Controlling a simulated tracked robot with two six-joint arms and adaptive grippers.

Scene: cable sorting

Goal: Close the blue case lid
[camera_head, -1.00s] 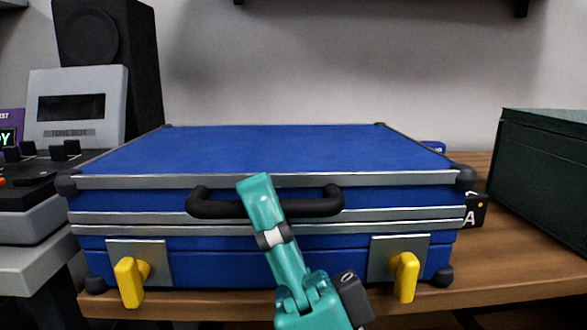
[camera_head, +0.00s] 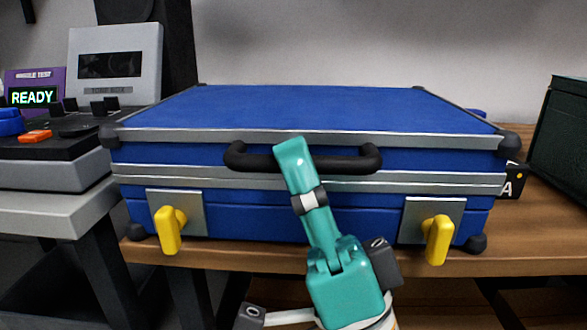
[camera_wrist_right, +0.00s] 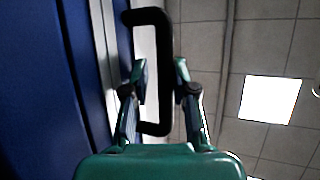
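The blue case (camera_head: 310,220) stands on a wooden shelf, its lid (camera_head: 310,108) lying flat and level on top. Metal strips run along its front, and the black handle (camera_head: 362,160) sticks out there. Two yellow latches (camera_head: 168,230) (camera_head: 437,240) hang down on metal plates. My teal right gripper (camera_head: 293,155) is in front of the handle. In the right wrist view its fingers (camera_wrist_right: 160,85) are apart, with the handle bar (camera_wrist_right: 163,45) between them; a gap shows, so it does not look clamped. My left gripper is not in view.
At left, a grey box (camera_head: 118,62), a purple display reading READY (camera_head: 35,92) and a control panel stand on a grey desk. A dark green box (camera_head: 562,145) stands on the wooden shelf (camera_head: 540,255) at right. A black block marked A (camera_head: 513,180) is beside the case.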

